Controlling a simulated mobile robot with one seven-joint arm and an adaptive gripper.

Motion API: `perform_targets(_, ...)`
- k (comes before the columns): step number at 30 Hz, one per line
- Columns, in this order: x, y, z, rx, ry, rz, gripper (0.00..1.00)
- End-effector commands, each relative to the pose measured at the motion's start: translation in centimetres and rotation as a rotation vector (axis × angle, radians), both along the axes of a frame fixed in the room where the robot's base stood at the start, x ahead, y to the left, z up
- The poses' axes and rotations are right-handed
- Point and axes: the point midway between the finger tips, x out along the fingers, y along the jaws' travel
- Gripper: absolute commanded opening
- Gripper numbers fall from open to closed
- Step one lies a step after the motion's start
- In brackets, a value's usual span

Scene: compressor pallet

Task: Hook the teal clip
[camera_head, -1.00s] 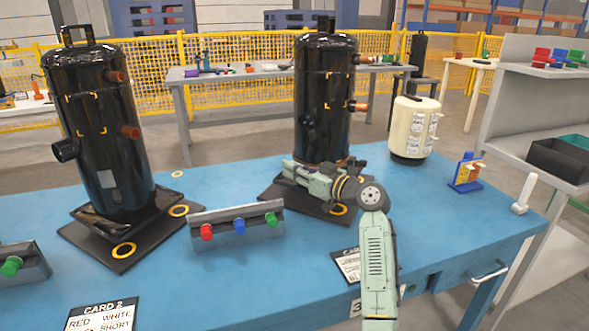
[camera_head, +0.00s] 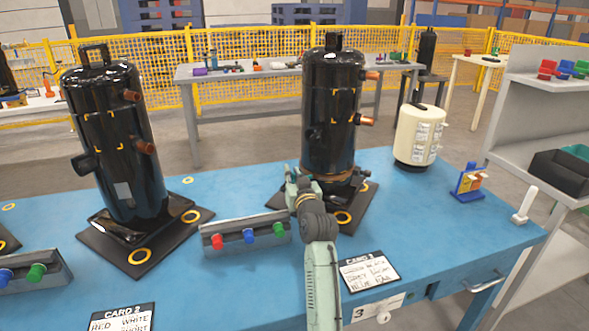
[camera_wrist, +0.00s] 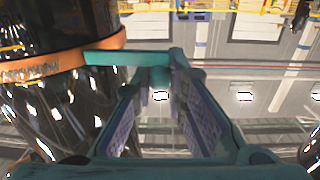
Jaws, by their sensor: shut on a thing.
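The teal clip (camera_wrist: 125,57) is a flat bar with a small block between my fingertips. My gripper (camera_wrist: 160,82) is shut on it in the wrist view. The clip's left end meets or overlaps an orange band (camera_wrist: 40,70) that wraps the black compressor (camera_wrist: 40,110); I cannot tell whether it is hooked. In the head view, my gripper (camera_head: 291,180) is at the left side of the middle compressor (camera_head: 331,115), low near its base. The clip is too small to make out there.
A grey holder (camera_head: 262,237) with red, blue and green knobs stands left of my arm. Another black compressor (camera_head: 112,150) stands further left. A cream tank (camera_head: 417,135) and a small blue stand (camera_head: 465,185) are at right. Card 3 (camera_head: 369,271) lies at front.

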Motion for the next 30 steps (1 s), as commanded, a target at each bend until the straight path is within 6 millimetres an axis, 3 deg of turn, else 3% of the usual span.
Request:
perform_targets(18,0.24,0.17,0.01,0.0,-0.001,-0.041,0.0)
perform_targets(19,0.24,0.17,0.01,0.0,-0.001,-0.041,0.15)
perform_targets(27,0.24,0.13,-0.02,0.0,0.0,-0.041,0.33)
perform_targets(30,0.25,0.12,-0.03,0.0,0.0,-0.041,0.34)
